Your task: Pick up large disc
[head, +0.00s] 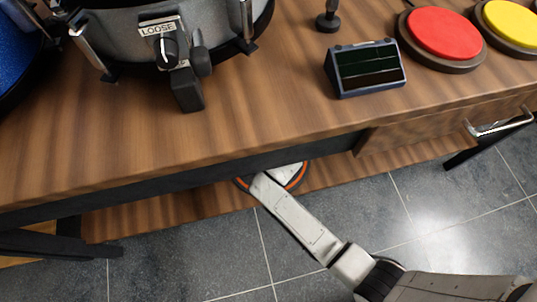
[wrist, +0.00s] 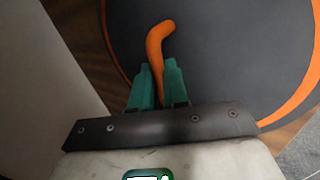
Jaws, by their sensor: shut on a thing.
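The large disc (wrist: 230,60) is dark grey with an orange rim and a bent orange handle (wrist: 157,45), and it fills much of the wrist view. My gripper (wrist: 158,72) has its two green fingers closed around the lower part of the handle. In the head view only part of the disc's orange rim (head: 297,182) shows, at the lower wooden shelf below the table edge. My arm and the table top hide most of it there. I cannot tell whether the disc is lifted off the shelf.
The wooden table top (head: 250,125) overhangs the disc. On it stand a drum (head: 215,30), a small dark-screened device (head: 365,68), a red pad (head: 445,35) and a yellow pad (head: 510,22). A drawer handle (head: 500,126) sticks out at right. Tiled floor (head: 190,265) lies in front.

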